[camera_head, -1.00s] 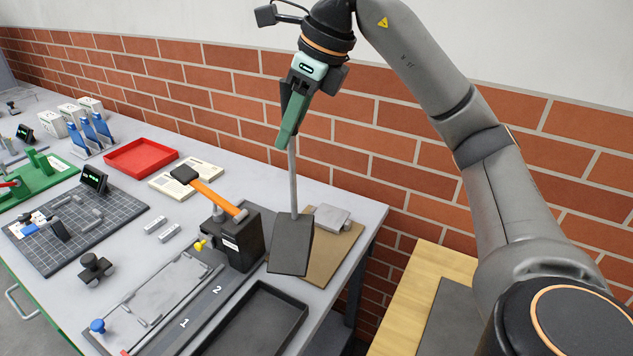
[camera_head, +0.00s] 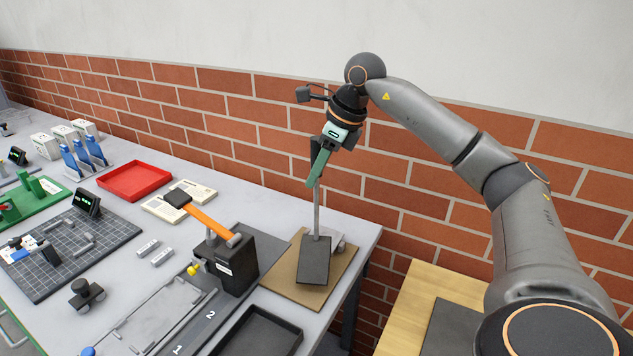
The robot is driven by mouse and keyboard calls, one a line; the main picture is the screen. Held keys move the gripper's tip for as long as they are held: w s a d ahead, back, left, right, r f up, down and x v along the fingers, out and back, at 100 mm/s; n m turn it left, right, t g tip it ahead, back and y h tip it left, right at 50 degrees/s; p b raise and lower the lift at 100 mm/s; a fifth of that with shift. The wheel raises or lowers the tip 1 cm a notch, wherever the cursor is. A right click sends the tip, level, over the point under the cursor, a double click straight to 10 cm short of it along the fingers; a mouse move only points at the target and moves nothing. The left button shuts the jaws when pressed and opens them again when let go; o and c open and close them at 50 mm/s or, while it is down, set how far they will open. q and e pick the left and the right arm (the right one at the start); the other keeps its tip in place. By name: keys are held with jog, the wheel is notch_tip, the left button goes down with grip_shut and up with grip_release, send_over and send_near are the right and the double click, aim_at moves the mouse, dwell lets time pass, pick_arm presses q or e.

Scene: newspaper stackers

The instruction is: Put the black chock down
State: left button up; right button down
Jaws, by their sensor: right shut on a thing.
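The black chock (camera_head: 314,262) is a dark flat-faced block on the end of a thin grey rod (camera_head: 317,210). My right gripper (camera_head: 318,176), with green fingers, is shut on the upper end of that rod. The rod hangs nearly upright below the fingers. The chock is over the brown board (camera_head: 285,275) at the right end of the grey bench; I cannot tell whether it touches the board. A small grey block (camera_head: 337,242) lies partly hidden behind the rod. My left gripper is not in view.
A black block stand (camera_head: 238,265) with an orange-handled hammer (camera_head: 210,222) is just left of the board. A black tray (camera_head: 258,335) is in front. A red tray (camera_head: 135,181) lies farther back. The brick wall runs behind; a wooden surface (camera_head: 415,300) is at right.

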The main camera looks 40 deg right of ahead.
jog(key=shift+a+f, duration=0.1)
jog(key=shift+f, duration=1.05)
jog(key=shift+f, duration=0.15)
jog(key=c, duration=0.6)
grip_release()
jog(key=shift+c, duration=0.2)
